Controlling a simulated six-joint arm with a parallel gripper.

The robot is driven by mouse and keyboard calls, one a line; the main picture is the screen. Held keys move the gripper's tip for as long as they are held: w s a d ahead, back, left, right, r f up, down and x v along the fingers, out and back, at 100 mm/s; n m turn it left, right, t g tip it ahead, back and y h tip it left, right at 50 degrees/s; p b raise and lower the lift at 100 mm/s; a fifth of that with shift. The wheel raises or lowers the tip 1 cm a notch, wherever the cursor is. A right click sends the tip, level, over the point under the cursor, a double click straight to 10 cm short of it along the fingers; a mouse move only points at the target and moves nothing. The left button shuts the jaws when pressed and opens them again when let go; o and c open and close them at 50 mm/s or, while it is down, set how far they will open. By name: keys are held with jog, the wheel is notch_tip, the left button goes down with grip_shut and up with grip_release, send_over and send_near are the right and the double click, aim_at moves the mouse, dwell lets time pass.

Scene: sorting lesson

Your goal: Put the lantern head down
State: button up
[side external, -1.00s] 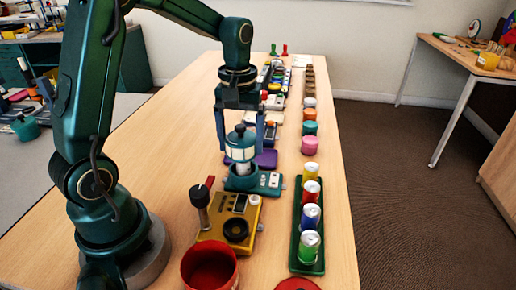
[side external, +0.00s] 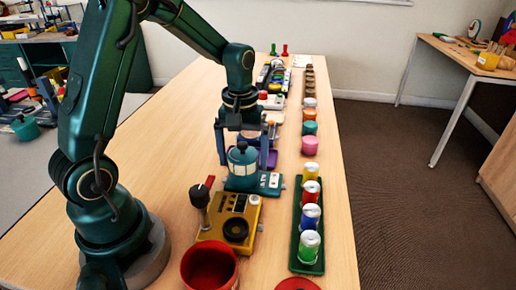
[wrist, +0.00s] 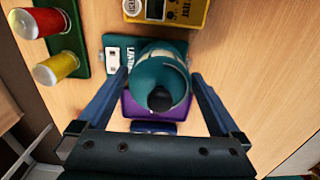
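The lantern head (side external: 243,160), a teal cap with a dark knob and a pale band, sits upright on its teal base (side external: 270,183) in the side view. In the wrist view I see the lantern head (wrist: 158,82) from above, with the labelled base (wrist: 117,52) showing beside it. My gripper (side external: 243,165) is open, with one finger on each side of the lantern head. In the wrist view a gap shows between the head and each finger of my gripper (wrist: 160,75). The exact seating under the head is hidden.
A yellow tester box (side external: 232,213) and a red cup (side external: 209,268) stand in front of the base. A green tray (side external: 296,257) with several coloured cans is to the right. A purple thing (wrist: 130,108) lies just behind the base.

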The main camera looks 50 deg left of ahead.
aim_at(242, 144)
jog(key=shift+r, duration=2.3)
jog(key=shift+d+r, duration=0.1)
jog(key=shift+r, duration=0.25)
jog(key=s+d+r+m+t, duration=0.5)
jog(key=s+d+m, duration=0.3)
jog(key=s, duration=0.3)
jog(key=shift+r, duration=0.4)
jog(key=shift+s+m+t, duration=0.3)
jog(key=shift+m, duration=0.1)
jog(key=shift+c, duration=0.6)
jog(key=shift+s+d+f, duration=0.1)
jog(key=shift+s, duration=0.05)
jog(key=c, duration=0.5)
jog(key=shift+o, duration=0.2)
